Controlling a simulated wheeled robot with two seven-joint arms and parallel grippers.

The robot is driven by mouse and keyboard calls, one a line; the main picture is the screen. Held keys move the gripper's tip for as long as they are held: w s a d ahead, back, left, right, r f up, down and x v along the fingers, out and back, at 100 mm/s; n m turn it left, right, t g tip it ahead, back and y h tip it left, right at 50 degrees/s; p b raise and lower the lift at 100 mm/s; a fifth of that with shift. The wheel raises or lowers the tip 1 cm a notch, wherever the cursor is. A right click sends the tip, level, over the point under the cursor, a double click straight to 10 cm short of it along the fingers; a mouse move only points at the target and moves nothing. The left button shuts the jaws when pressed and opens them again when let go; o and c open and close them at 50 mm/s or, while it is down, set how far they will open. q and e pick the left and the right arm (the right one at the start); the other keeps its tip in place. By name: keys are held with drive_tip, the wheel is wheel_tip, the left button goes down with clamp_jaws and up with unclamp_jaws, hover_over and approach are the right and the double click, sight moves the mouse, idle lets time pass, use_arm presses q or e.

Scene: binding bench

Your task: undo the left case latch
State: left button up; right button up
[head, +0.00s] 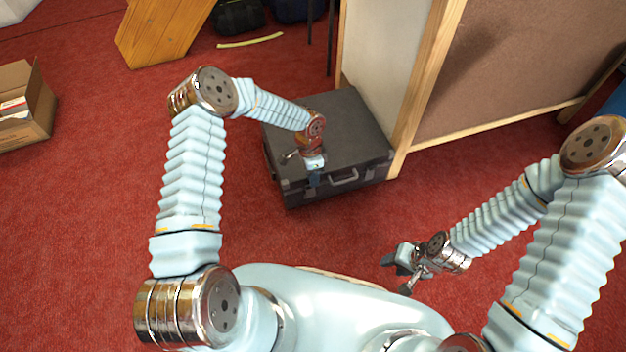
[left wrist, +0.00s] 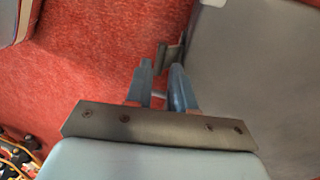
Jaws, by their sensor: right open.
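The dark grey case (head: 350,120) lies shut on the red carpet, with a handle (head: 344,181) on its near side. My left gripper (head: 315,180) is at that near side, left of the handle, pointing down. In the left wrist view its two blue fingers (left wrist: 161,72) stand a little apart. A small dark metal tab (left wrist: 172,54), apparently the left latch, shows at the fingertips beside the case (left wrist: 260,55). I cannot tell whether the fingers touch it. My right gripper (head: 396,275) is open and empty, well away from the case.
A wood-framed panel (head: 408,85) stands close against the case's right side. A cardboard box (head: 40,112) is at the far left and a wooden piece (head: 160,30) at the back. The carpet left of the case is clear.

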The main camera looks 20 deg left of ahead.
use_arm(q)
drive_tip(key=shift+s+f, duration=0.2)
drive_tip(key=shift+f, duration=0.6)
clamp_jaws()
idle(0.9)
